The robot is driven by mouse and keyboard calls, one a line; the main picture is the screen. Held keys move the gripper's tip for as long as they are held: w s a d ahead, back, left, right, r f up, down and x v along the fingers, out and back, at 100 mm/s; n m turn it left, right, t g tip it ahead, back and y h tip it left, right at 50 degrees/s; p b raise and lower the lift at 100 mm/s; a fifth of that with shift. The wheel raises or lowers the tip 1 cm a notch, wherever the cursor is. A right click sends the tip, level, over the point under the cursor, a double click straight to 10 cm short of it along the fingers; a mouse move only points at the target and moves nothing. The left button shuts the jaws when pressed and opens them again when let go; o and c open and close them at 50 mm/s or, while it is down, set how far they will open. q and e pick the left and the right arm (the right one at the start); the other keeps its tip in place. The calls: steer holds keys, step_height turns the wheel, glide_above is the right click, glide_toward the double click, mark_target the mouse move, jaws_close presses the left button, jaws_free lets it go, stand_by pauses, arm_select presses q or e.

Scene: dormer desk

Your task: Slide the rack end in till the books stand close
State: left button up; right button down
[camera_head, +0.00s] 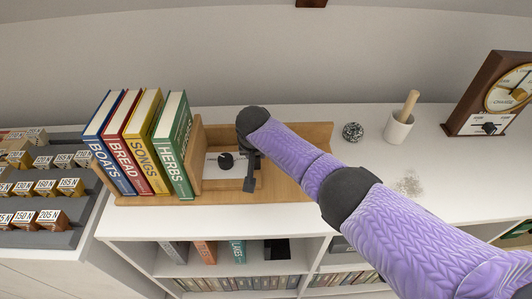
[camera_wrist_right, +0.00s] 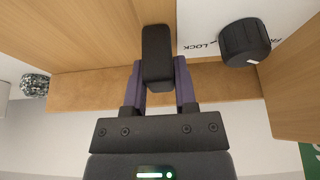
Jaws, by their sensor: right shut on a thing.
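The wooden rack (camera_head: 290,185) holds a blue BOATS book (camera_head: 110,165), a red BREAD book (camera_head: 128,160), a yellow SONGS book (camera_head: 148,160) and a green HERBS book (camera_head: 174,160). The upright rack end (camera_head: 197,150) stands right of HERBS; in the wrist view it is at right (camera_wrist_right: 295,75). Whether it touches HERBS I cannot tell. Its white base has a black knob (camera_head: 226,160), beside LOCK lettering in the wrist view (camera_wrist_right: 245,42). My right gripper (camera_head: 250,165) is shut on a black handle (camera_wrist_right: 157,58). My left gripper is not in view.
Right of the rack stand a speckled ball (camera_head: 353,131), a white mortar with pestle (camera_head: 398,128) and a brown dial box (camera_head: 495,95). A tray of labelled weights (camera_head: 45,190) is at left. Shelves with books lie below the white top.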

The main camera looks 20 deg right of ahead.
steer(key=shift+c, duration=2)
jaws_free()
steer(key=shift+r, duration=0.1)
